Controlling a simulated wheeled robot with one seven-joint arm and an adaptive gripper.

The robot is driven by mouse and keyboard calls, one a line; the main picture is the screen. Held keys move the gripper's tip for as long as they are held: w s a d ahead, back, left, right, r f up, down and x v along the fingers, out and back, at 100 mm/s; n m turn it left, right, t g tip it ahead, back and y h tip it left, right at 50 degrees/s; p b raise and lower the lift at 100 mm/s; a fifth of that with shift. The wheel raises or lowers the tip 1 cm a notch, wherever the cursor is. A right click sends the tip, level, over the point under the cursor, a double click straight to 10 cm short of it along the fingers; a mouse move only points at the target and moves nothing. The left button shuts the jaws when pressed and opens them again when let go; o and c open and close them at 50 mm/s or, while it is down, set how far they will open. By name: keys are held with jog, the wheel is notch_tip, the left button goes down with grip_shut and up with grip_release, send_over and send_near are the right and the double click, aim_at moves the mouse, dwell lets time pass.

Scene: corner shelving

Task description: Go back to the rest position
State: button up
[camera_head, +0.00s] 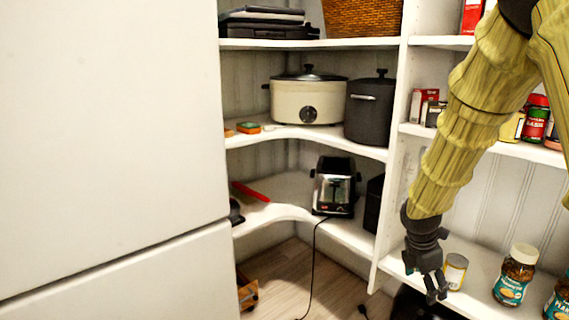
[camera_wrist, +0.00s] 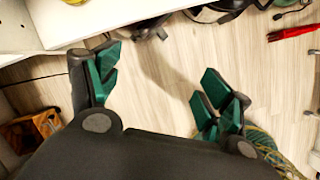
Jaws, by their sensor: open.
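My gripper (camera_head: 436,287) hangs from my yellow arm at the right of the head view. It points down in front of the lowest right shelf (camera_head: 470,268), to the left of a small can (camera_head: 455,272). In the wrist view my gripper (camera_wrist: 155,88) has its two green-padded fingers spread wide apart. Nothing is between them but the wooden floor (camera_wrist: 165,70) below.
A jar with a white lid (camera_head: 515,274) stands right of the can. A toaster (camera_head: 335,187), a cream slow cooker (camera_head: 307,97) and a dark pot (camera_head: 370,110) stand on the corner shelves. A white panel (camera_head: 110,130) fills the left. Floor shows below the corner.

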jog(key=s+a+f+m+y, duration=0.1)
jog(key=s+a+f+m, duration=0.2)
jog(key=s+f, duration=0.35)
jog(key=s+a+f+m+y, duration=0.1)
jog(key=s+a+f+m, duration=0.2)
jog(key=f, duration=0.7)
jog(key=s+a+f+m+y, duration=0.1)
jog(key=s+a+f+m, duration=0.25)
jog(key=f, duration=0.55)
jog(key=s+a+f+m, duration=0.1)
jog(key=s+f+m, duration=0.2)
jog(key=s, duration=0.4)
jog(key=s+a+f+m+g, duration=0.1)
jog(key=s+f+m, duration=0.3)
jog(key=s, duration=0.4)
jog(key=s+a+f+m, duration=0.1)
jog(key=s+f+m, duration=0.2)
jog(key=s, duration=0.5)
jog(key=shift+s+a+f+m+y+p, duration=0.25)
jog(key=shift+f+m+y+p, duration=0.1)
jog(key=shift+f, duration=0.55)
jog(key=shift+o, duration=0.2)
notch_tip(320, 180, up, 38)
jog(key=p, duration=3.8)
jog(key=shift+w, duration=0.15)
